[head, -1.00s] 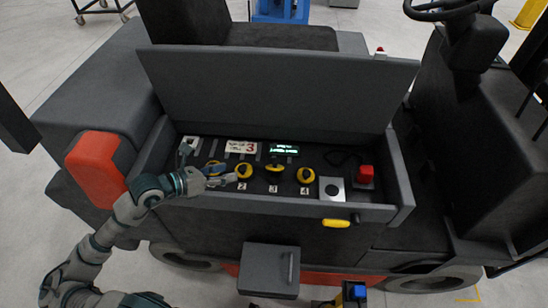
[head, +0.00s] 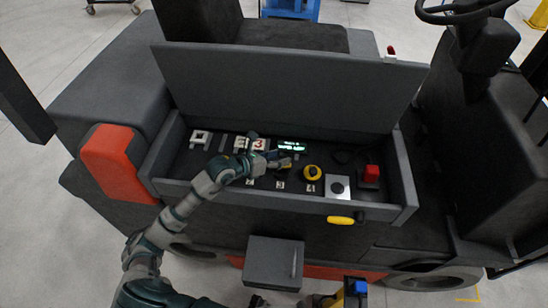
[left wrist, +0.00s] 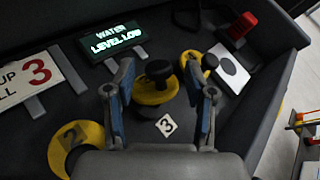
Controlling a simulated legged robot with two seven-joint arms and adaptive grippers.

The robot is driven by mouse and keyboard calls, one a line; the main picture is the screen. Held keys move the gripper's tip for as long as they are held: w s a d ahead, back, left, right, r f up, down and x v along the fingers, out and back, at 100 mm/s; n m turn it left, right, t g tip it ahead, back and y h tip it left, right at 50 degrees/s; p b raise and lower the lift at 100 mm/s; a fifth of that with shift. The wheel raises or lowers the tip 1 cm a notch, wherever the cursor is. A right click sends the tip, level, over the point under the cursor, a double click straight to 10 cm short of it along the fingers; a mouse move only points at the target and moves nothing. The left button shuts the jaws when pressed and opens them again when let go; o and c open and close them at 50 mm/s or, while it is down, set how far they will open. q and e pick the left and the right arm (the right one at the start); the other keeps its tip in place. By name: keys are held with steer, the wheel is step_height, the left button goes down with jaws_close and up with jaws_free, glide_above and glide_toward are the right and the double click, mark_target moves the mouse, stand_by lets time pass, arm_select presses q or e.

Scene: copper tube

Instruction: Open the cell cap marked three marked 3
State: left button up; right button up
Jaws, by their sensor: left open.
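The cap marked 3 (left wrist: 150,97) is a yellow disc with a black knob on top, in the middle of the left wrist view. Its white label 3 (left wrist: 166,125) lies just in front; the label also shows in the head view (head: 280,185). My left gripper (left wrist: 163,82) is open, with one blue-padded finger on each side of the cap's knob; a gap shows on both sides. In the head view the left gripper (head: 287,162) mostly hides this cap. My right gripper is not in view.
Cap 4 (head: 312,173) is close on the right, with a silver plate (head: 337,187) and red block (head: 370,173) beyond. The yellow cap 2 (left wrist: 58,150) is at lower left in the wrist view. A lit display (left wrist: 112,38) reads "WATER LEVEL LOW". The raised lid (head: 290,95) stands behind; bay walls surround the caps.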

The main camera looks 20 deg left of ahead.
arm_select(q)
steer(key=shift+a, duration=0.2)
steer(key=shift+d, duration=0.25)
jaws_close()
steer(key=shift+w+a+r+g+p, duration=0.1)
steer(key=shift+w+r+g+p, duration=0.2)
steer(key=shift+p, duration=0.45)
steer(key=n+g+p, duration=0.1)
steer(key=p, duration=0.1)
steer(key=w+g+p, duration=0.1)
steer(key=p, duration=0.1)
steer(key=shift+w+a+r+n, duration=0.2)
steer(key=shift+r+n, duration=0.1)
steer(key=shift+n, duration=0.1)
steer(key=shift+w+f+n+g+p, duration=0.1)
steer(key=shift+w+n+g+p, duration=0.5)
steer(key=shift+g+p, duration=0.45)
steer(key=shift+w+a+f+g+p, duration=0.1)
steer(key=shift+w+f+g+p, duration=0.1)
steer(key=shift+w+g+p, duration=0.2)
steer(key=shift+f, duration=0.1)
